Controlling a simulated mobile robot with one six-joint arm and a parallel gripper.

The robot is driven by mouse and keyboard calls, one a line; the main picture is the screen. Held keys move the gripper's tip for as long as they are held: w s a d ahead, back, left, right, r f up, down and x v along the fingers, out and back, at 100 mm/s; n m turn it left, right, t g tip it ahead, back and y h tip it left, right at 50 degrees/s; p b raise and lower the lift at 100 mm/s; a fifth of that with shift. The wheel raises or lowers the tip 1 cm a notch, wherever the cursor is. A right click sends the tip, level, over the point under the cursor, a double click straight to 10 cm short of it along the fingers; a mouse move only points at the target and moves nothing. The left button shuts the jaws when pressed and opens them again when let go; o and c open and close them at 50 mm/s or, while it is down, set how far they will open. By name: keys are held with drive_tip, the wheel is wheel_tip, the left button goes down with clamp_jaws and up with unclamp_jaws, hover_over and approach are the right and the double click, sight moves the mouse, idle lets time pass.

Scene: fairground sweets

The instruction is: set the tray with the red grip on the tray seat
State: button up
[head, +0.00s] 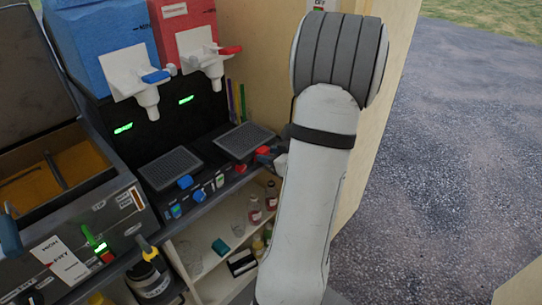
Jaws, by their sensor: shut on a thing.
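The tray with the red grip (243,141) is a dark, grated drip tray. It is at the right end of the black dispenser, below the red container's nozzle. Its red grip (263,151) points toward the front. My gripper (268,155) is shut at the red grip, partly hidden by my pale arm. The tray looks level and at or just above the tray seat; its underside is hidden, so I cannot tell if it is fully seated.
A similar tray with a blue grip (170,167) lies to the left. Blue (118,45) and red (192,32) containers with white nozzles hang above. A fryer (75,215) stands left, bottles (255,208) on shelves below. A wooden panel (372,125) rises at right.

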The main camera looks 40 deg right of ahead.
sight(249, 146)
drive_tip(key=w, duration=0.2)
drive_tip(key=w+b, duration=0.1)
drive_tip(key=w, duration=0.1)
drive_tip(key=w+f+b, duration=0.1)
drive_tip(key=w, duration=0.2)
drive_tip(key=shift+a, duration=0.3)
drive_tip(key=shift+b+x, duration=0.4)
drive_tip(key=shift+x, duration=0.4)
drive_tip(key=shift+w+a+f+b, duration=0.1)
drive_tip(key=shift+w+f+b, duration=0.65)
drive_tip(key=shift+w+f, duration=0.55)
drive_tip(key=shift+s, duration=0.15)
drive_tip(key=o, duration=1.2)
drive_tip(key=shift+c, duration=0.2)
